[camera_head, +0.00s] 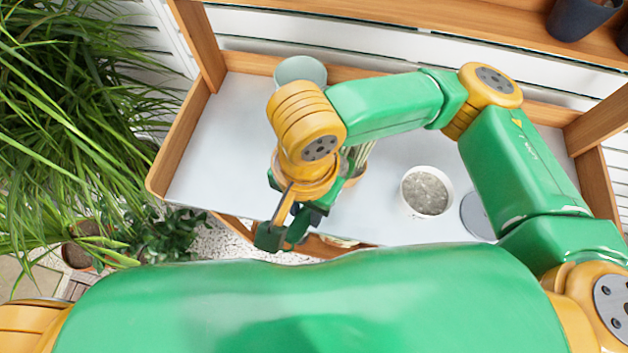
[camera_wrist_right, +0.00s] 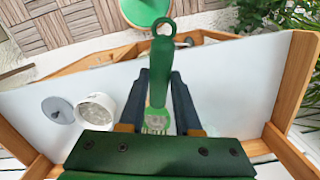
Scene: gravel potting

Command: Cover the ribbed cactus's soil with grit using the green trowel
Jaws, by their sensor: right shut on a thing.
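My right gripper (camera_head: 298,222) is over the front part of the table, left of the middle. In the right wrist view my right gripper (camera_wrist_right: 161,85) is shut on the green trowel (camera_wrist_right: 162,48), whose looped handle end sticks out past the fingers. The ribbed cactus (camera_head: 361,151) shows pale ribs just right of my wrist. Its terracotta pot (camera_head: 356,178) is mostly hidden by my arm, and its soil cannot be seen. A white bowl of grey grit (camera_head: 427,191) stands to the right; it also shows in the right wrist view (camera_wrist_right: 95,108). My left gripper is out of view.
A grey disc (camera_head: 477,214) lies right of the bowl. A pale green pot (camera_head: 300,70) stands at the back left. Wooden rims (camera_head: 180,140) edge the white tabletop (camera_head: 225,135). Leafy plants (camera_head: 75,110) crowd the left. The left part of the tabletop is clear.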

